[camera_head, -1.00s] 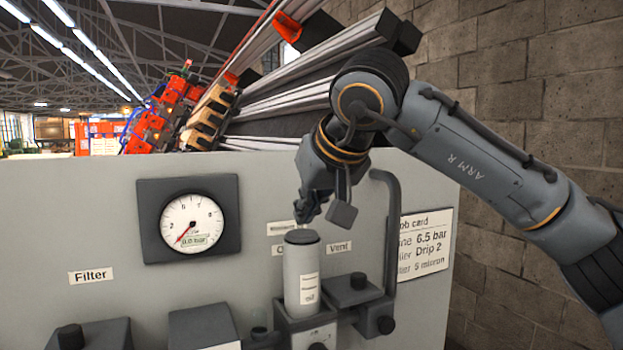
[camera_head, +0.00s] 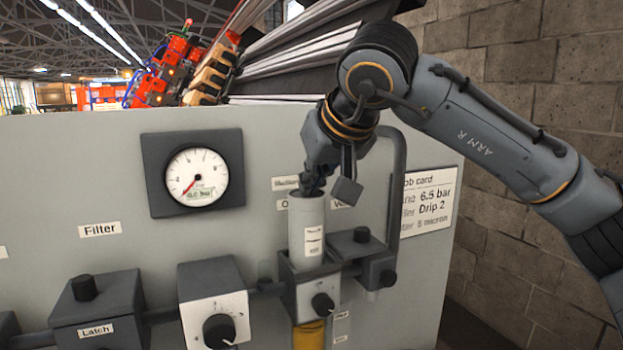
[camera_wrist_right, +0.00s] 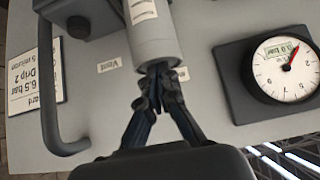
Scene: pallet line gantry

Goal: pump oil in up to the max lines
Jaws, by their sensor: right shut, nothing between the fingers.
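A pale grey cylinder with an "oil" label (camera_head: 307,235) stands upright on a dark block with a knob (camera_head: 322,304). Below that block a bowl with amber content (camera_head: 308,336) is cut off by the frame edge. My right gripper (camera_head: 312,187) is shut and empty, pointing down at the cylinder's top. In the right wrist view the cylinder (camera_wrist_right: 152,38) fills the top middle, and the closed fingertips (camera_wrist_right: 158,72) are at its end. I cannot tell whether they touch it. The cylinder's dark top is mostly hidden by the fingers. My left gripper is not in view.
A gauge (camera_head: 196,176) on the grey panel (camera_head: 60,170) reads about zero. A latch block (camera_head: 95,310), a knobbed regulator (camera_head: 214,305) and a dark block (camera_head: 356,245) flank the cylinder. A bent pipe (camera_head: 397,190) rises close on the right, beside a job card (camera_head: 430,203).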

